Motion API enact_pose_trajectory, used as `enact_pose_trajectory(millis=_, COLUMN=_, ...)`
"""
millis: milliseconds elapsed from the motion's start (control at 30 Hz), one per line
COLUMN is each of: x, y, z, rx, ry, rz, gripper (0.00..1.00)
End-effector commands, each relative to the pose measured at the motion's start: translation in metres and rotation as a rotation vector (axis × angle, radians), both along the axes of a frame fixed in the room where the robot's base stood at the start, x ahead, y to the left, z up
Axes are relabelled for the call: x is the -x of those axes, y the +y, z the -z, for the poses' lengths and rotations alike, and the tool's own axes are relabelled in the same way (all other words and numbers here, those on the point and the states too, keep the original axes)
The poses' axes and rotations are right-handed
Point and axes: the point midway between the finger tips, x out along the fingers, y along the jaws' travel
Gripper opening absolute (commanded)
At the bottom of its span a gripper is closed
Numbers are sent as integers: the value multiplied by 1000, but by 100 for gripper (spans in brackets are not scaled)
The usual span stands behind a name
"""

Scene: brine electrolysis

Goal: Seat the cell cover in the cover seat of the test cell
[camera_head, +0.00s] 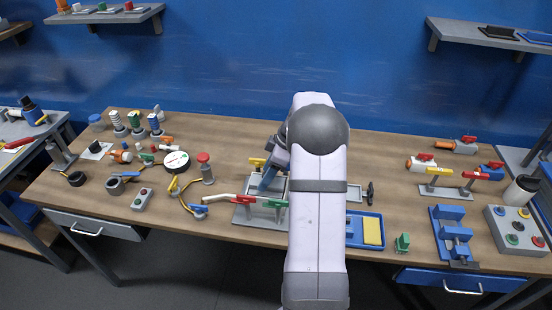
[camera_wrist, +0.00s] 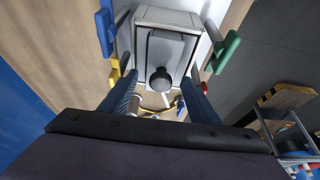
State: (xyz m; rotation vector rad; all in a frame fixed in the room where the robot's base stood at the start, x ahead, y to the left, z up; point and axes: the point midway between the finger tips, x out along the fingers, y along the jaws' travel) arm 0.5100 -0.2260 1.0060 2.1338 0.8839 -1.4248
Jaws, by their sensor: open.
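The test cell is a grey box (camera_wrist: 190,17) in the upper middle of the wrist view. A grey plate with a dark round knob, which looks like the cell cover (camera_wrist: 168,48), lies within its outline; I cannot tell whether it sits fully flat. My gripper (camera_wrist: 158,80) is open, its two blue fingers apart on either side of the knob and not visibly touching it. In the head view my gripper (camera_head: 267,182) points down over the grey cell base (camera_head: 242,214), and my arm hides much of the cell.
Green (camera_head: 276,203) and yellow (camera_head: 257,162) valve handles stand close to the cell. A blue tray (camera_head: 352,243) with a yellow pad lies to the right. A red-capped post (camera_head: 205,165) and a gauge (camera_head: 176,161) stand to the left.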

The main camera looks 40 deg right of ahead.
Motion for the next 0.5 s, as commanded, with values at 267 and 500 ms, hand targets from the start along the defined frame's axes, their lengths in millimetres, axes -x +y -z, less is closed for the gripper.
enact_pose_trajectory(millis=267, x=12, y=-14, z=-40, rx=6, ry=-4, rz=2, gripper=56)
enact_pose_trajectory(millis=500, x=24, y=-24, z=-77, rx=3, ry=-2, rz=2, gripper=56)
